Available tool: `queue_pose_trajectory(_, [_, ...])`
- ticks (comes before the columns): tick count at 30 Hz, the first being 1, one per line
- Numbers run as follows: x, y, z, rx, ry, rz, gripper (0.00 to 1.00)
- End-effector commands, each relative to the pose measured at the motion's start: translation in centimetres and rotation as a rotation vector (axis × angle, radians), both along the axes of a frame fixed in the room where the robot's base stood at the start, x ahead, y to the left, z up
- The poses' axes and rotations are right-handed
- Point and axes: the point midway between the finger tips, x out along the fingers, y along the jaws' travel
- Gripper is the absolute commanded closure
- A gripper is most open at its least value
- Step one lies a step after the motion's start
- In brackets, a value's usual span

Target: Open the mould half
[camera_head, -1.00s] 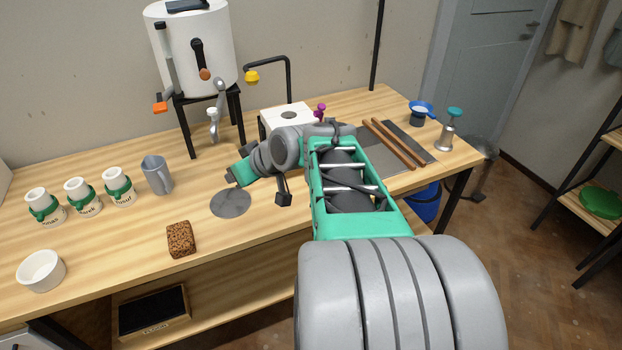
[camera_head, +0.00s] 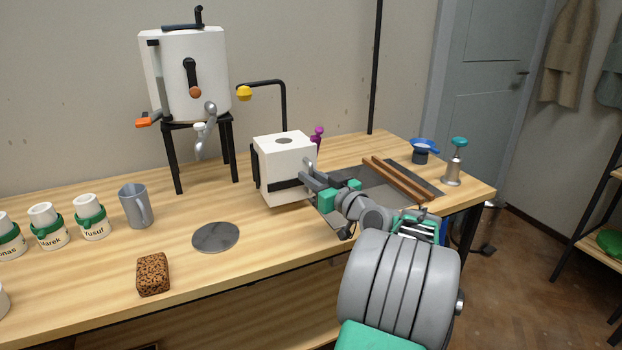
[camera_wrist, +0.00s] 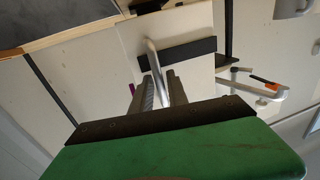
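The mould (camera_head: 283,158) is a white block with a round grey spot on top and a dark band around it, standing on the table. A grey metal handle (camera_head: 318,168) sticks out from its right side. My gripper (camera_head: 318,180) is at this handle. In the wrist view, the handle (camera_wrist: 156,62) runs between the two grey fingers of my gripper (camera_wrist: 160,88), with the white mould face (camera_wrist: 180,25) and its dark band behind. The fingers stand close on both sides of the bar; whether they press on it is not clear. The mould shows no visible gap.
A purple-topped thing (camera_head: 318,138) stands behind the mould. Wooden strips (camera_head: 400,180) lie to the right. A grey disc (camera_head: 215,237), a brown sponge-like block (camera_head: 153,274) and a grey jug (camera_head: 135,206) stand left. A white tank (camera_head: 185,75) stands behind.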

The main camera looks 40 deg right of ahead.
Motion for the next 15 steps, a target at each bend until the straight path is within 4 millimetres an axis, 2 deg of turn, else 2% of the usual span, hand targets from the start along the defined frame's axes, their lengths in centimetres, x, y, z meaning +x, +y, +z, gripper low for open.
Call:
queue_pose_trajectory(7, [0.16,0.02,0.00,0.000,0.000,0.000,0.81])
queue_pose_trajectory(14, [0.14,0.02,0.01,0.000,0.000,0.000,1.00])
queue_pose_trajectory(15, [0.14,0.02,0.01,0.000,0.000,0.000,1.00])
